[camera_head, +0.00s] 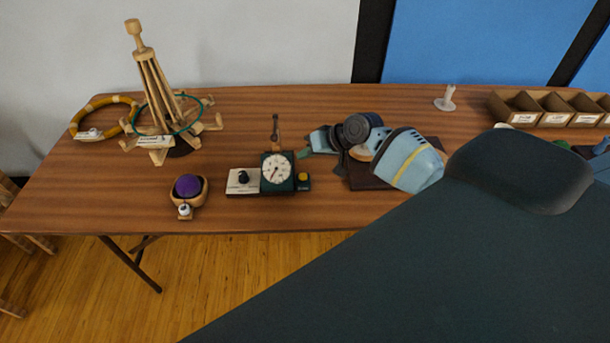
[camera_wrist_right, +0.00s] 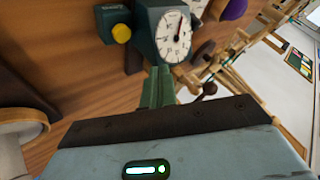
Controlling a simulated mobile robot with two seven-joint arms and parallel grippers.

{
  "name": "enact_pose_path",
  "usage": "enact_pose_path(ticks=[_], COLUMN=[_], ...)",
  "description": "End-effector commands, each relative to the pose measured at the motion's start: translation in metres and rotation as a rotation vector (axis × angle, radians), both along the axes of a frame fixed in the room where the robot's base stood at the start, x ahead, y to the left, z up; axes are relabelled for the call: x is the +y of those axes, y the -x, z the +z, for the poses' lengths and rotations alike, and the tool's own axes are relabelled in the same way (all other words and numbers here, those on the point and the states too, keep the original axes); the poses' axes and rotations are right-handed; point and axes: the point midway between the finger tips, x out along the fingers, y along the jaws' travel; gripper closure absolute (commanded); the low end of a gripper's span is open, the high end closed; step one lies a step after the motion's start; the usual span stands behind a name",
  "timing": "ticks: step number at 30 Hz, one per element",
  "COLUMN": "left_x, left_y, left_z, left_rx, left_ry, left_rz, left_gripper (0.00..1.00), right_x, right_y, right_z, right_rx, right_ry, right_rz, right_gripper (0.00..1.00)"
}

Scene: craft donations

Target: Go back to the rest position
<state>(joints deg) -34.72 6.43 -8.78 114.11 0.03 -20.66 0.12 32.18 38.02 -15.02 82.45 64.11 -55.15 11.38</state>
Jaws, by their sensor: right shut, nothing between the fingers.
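My right gripper (camera_head: 305,153) is above the table, its blue-grey body to the right and its green fingers pointing left toward the dial gauge (camera_head: 277,169). In the right wrist view its green fingers (camera_wrist_right: 159,88) are together, shut with nothing between them. The gauge's white face (camera_wrist_right: 174,36) shows just beyond the fingertips; I cannot tell how close they are. My left gripper is not in the head view.
A dark board (camera_head: 367,179) lies under my gripper. My dark arm hides the right front.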

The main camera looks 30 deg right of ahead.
Motion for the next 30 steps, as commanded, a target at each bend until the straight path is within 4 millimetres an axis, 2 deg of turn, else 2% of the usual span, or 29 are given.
enact_pose_path(ticks=[23, 26, 29, 30], left_x=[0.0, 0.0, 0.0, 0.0], left_y=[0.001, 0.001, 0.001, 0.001], left_z=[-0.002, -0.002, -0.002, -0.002], left_rx=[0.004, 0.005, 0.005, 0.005], left_ry=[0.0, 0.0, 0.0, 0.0], left_rz=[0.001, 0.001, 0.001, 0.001], left_gripper=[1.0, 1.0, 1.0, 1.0], right_x=[0.002, 0.013, 0.037, 0.049], right_y=[0.002, 0.014, 0.042, 0.058], right_z=[-0.004, -0.016, -0.042, -0.054], right_rx=[0.006, 0.024, 0.06, 0.077], right_ry=[0.001, 0.018, 0.057, 0.077], right_rz=[0.004, 0.03, 0.092, 0.125], right_gripper=[1.0, 1.0, 1.0, 1.0])
